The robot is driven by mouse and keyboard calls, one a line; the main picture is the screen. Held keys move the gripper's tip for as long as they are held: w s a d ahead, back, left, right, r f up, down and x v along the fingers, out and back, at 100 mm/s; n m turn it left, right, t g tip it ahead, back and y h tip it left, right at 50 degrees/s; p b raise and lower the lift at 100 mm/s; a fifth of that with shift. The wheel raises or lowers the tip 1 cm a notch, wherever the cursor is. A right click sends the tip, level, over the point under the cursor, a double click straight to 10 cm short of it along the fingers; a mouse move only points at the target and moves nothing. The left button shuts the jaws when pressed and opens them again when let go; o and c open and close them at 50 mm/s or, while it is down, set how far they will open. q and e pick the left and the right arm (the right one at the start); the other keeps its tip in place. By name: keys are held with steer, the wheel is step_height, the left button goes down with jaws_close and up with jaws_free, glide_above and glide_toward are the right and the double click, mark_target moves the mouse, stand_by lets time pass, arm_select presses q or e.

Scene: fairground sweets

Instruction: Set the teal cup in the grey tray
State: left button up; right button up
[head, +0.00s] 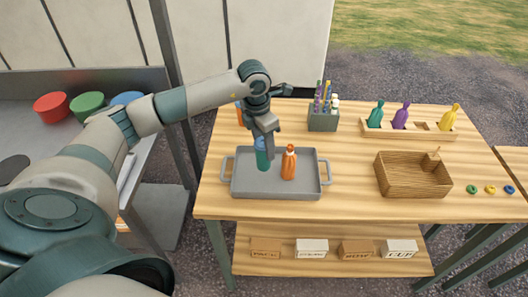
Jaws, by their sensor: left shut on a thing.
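The grey tray (246,189) lies on the wooden table, with a handle at each side. My left gripper (263,145) points down over the left part of the tray and is shut on the teal cup (262,158). The cup looks tall and upright, and my gripper hides part of its top. Its lower end shows against the tray floor; I cannot tell whether it touches it. My right gripper is not in view.
A grey-green holder (323,122) with pens stands behind the tray. A wooden rack (408,133) with several coloured bottles is at the back right. A wooden box (412,180) stands right of the tray. Another orange thing (239,114) is partly hidden behind my left arm.

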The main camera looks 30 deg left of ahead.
mark_target(263, 164)
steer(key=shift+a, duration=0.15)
arm_select(q)
steer(key=shift+f+p, duration=0.45)
steer(key=shift+f, duration=0.15)
step_height(263, 164, down, 2)
steer(key=shift+f+p, duration=0.2)
steer(key=shift+p, duration=0.2)
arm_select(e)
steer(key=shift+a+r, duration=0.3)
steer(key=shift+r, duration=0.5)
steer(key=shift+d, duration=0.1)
arm_select(q)
steer(key=shift+f, duration=0.15)
steer(key=o, duration=1.2)
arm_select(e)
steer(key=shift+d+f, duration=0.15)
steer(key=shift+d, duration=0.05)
